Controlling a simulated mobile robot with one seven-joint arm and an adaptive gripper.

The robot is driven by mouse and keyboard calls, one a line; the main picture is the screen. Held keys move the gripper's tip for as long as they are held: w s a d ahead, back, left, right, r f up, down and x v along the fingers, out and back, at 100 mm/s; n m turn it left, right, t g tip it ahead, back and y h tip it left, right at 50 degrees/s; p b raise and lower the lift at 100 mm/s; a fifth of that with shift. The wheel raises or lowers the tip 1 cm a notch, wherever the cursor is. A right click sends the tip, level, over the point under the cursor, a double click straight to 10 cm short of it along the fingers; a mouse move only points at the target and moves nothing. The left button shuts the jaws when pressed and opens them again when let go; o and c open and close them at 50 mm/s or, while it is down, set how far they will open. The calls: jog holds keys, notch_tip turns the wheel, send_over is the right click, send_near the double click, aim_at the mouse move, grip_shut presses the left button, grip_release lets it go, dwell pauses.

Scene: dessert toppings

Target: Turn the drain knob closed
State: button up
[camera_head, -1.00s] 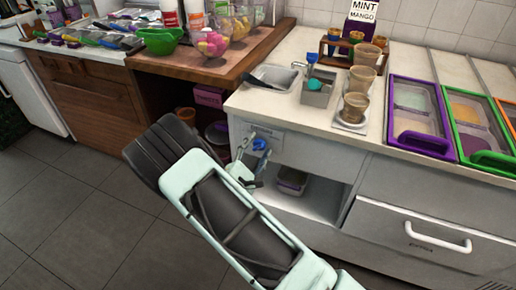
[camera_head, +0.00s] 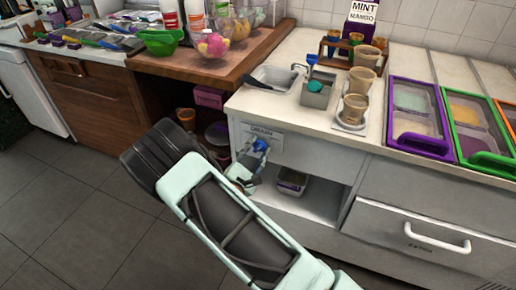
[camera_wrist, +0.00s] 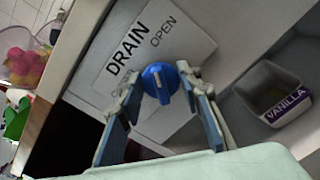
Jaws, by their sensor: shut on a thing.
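The blue drain knob (camera_wrist: 160,84) is on a panel labelled DRAIN (camera_wrist: 127,62), with OPEN printed beside it. A short pale mark shows on the knob's face. In the wrist view my gripper (camera_wrist: 160,86) has one fingertip on each side of the knob and is shut on it. In the head view the knob (camera_head: 260,145) is on the front of the white counter, below the sink, and my gripper (camera_head: 255,156) is at it. My arm comes up from the lower right and hides part of the area below.
A vanilla tub (camera_wrist: 275,93) sits on the open shelf right of the knob; it also shows in the head view (camera_head: 292,182). A drawer with a white handle (camera_head: 437,238) is at the right. The small sink (camera_head: 272,78) is above.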

jog(key=n+p, duration=0.1)
jog(key=n, duration=0.2)
jog(key=shift+r+n, duration=0.1)
jog(key=shift+n, duration=0.3)
jog(key=n+p, duration=0.1)
jog(key=n, duration=0.3)
jog(key=shift+a+p, duration=0.15)
jog(key=shift+p, duration=0.2)
jog(key=n+p, duration=0.1)
jog(key=n, duration=0.3)
jog(key=n+p, duration=0.1)
jog(key=n, duration=0.3)
jog(key=shift+w+a, duration=0.1)
jog(key=shift+n, duration=0.3)
jog(key=o, duration=1.1)
jog(key=shift+o, duration=0.2)
jog(key=v, duration=1.2)
